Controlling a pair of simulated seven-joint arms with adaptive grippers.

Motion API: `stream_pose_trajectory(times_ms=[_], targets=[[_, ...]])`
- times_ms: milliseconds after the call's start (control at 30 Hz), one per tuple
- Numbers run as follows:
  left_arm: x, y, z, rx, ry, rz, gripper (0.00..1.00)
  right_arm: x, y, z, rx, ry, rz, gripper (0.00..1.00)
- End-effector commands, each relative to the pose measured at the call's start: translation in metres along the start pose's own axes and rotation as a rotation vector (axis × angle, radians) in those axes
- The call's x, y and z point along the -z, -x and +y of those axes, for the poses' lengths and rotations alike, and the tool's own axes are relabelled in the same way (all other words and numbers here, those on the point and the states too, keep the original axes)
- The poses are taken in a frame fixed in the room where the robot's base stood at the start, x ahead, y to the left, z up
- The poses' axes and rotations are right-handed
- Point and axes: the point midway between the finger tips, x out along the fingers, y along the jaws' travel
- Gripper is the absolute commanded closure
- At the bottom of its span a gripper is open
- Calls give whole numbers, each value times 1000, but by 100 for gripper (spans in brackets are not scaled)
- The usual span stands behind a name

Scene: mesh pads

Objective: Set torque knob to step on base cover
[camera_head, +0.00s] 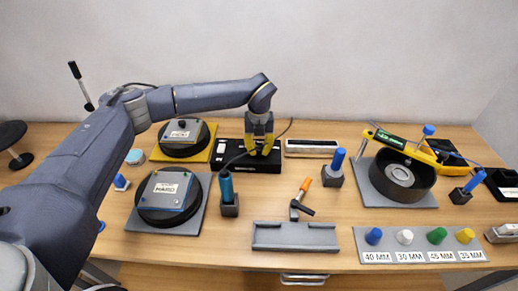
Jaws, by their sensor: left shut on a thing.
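My left gripper (261,150) reaches in from the left and points down with its yellow fingers over the black control box (232,155) at the back middle. It is shut on the torque knob at the right part of this box; the fingers hide the knob and its setting. Two square covers with white labels lie on round black parts: one at the back left (181,132), one nearer the front (167,192). The label print is too small to read surely, and I cannot tell which is the base cover. My right gripper is not in view.
A teal-handled tool (227,190) stands in a holder before the box. An orange-handled tool (303,190) stands to its right. A black round housing (402,176) sits on a grey plate at right. Colored sockets stand on a labelled rack (420,243) at front right.

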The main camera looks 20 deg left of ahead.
Motion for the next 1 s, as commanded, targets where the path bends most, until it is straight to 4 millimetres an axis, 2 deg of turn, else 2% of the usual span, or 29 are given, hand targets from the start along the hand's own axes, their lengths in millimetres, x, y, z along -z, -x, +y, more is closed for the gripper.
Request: stream_pose_trajectory(times_ms=[1000], targets=[[0,0,0,-1,-965,1,100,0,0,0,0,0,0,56]])
